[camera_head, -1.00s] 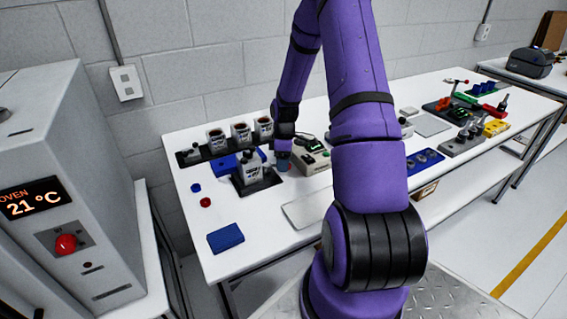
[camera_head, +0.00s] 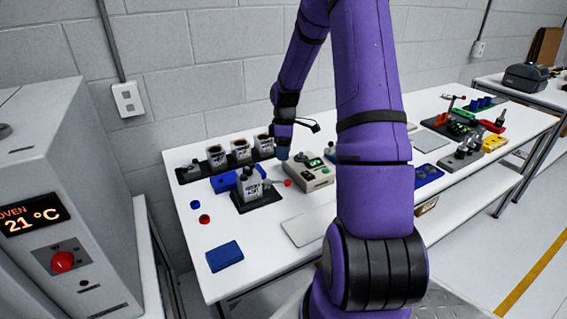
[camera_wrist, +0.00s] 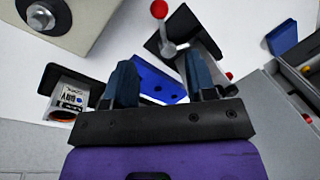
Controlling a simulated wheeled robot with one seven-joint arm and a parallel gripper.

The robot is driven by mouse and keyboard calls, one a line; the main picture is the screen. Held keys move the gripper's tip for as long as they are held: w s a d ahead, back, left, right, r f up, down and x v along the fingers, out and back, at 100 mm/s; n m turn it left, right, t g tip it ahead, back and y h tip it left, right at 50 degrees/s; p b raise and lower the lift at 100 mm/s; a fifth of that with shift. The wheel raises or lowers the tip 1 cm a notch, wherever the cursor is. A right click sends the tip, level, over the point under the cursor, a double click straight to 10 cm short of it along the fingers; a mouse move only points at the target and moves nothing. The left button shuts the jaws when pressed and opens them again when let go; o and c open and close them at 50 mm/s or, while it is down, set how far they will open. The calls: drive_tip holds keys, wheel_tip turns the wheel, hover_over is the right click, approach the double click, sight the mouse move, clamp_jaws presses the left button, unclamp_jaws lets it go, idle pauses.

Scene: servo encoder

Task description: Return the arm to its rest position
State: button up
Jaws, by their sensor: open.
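My purple arm rises through the middle of the head view and bends down to the white table (camera_head: 268,232). My gripper (camera_head: 283,152) is above the table near a beige device with a green display (camera_head: 317,173). In the wrist view my gripper (camera_wrist: 160,82) shows its two dark blue fingers spread apart with nothing between them. Beyond the fingers are a blue block (camera_wrist: 158,78) and a grey fixture with a red-knobbed lever (camera_wrist: 168,48). That fixture also shows in the head view (camera_head: 250,187), left of my gripper.
Several labelled cups (camera_head: 240,150) stand in a black rack along the wall. A blue box (camera_head: 224,256) and a pale flat plate (camera_head: 302,229) lie toward the front. An oven (camera_head: 45,180) stands at left. More fixtures are on the right side of the table.

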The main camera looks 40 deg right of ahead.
drive_tip(key=shift+r, duration=0.35)
idle(0.3)
drive_tip(key=s+a+r+m+t+h, duration=0.1)
drive_tip(key=s+a+r+m, duration=0.15)
drive_tip(key=a+r, duration=0.65)
drive_tip(key=s+a+r+m+t+h, duration=0.15)
drive_tip(key=s+a+r, duration=0.25)
drive_tip(key=a+r, duration=0.55)
drive_tip(key=s+a+r+m+t, duration=0.2)
drive_tip(key=s+a+r, duration=0.1)
drive_tip(key=s, duration=0.5)
drive_tip(key=s+a+r+m+t, duration=0.2)
drive_tip(key=s+a+r, duration=0.2)
drive_tip(key=s, duration=0.5)
wheel_tip(320, 180, up, 3)
drive_tip(key=shift+s+a+f+y, duration=0.15)
drive_tip(key=shift+a+f+y, duration=0.1)
drive_tip(key=shift+y, duration=0.2)
